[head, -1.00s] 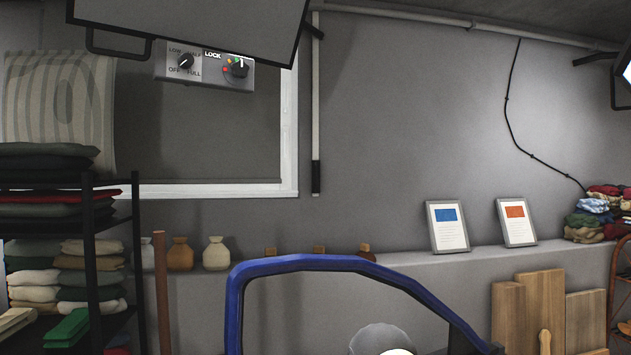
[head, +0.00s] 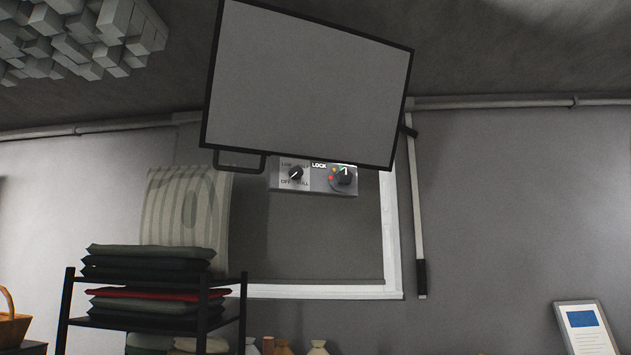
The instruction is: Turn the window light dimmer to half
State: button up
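The control box (head: 313,177) hangs under a large framed grey panel (head: 308,80) in the head view, in front of the window. Its left dial, the dimmer knob (head: 296,173), is black with a white pointer and has labels around it: LOW at upper left, OFF at lower left, FULL at lower right, and a partly hidden one at upper right. The pointer slants between lower left and upper right; which end marks the setting I cannot tell. A second black knob (head: 344,175) sits to the right under a LOCK label, with coloured dots beside it. My gripper is not in view.
A black handle bar (head: 239,161) juts below the panel's left edge. A black shelf rack (head: 155,325) with folded cloth stands below left. A white pole (head: 416,200) hangs on the wall right of the window (head: 391,240).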

aim_at(297, 172)
jog(key=k, duration=0.5)
jog(key=u, duration=1.25)
jog(key=i, duration=0.75)
jog(key=z, duration=1.9)
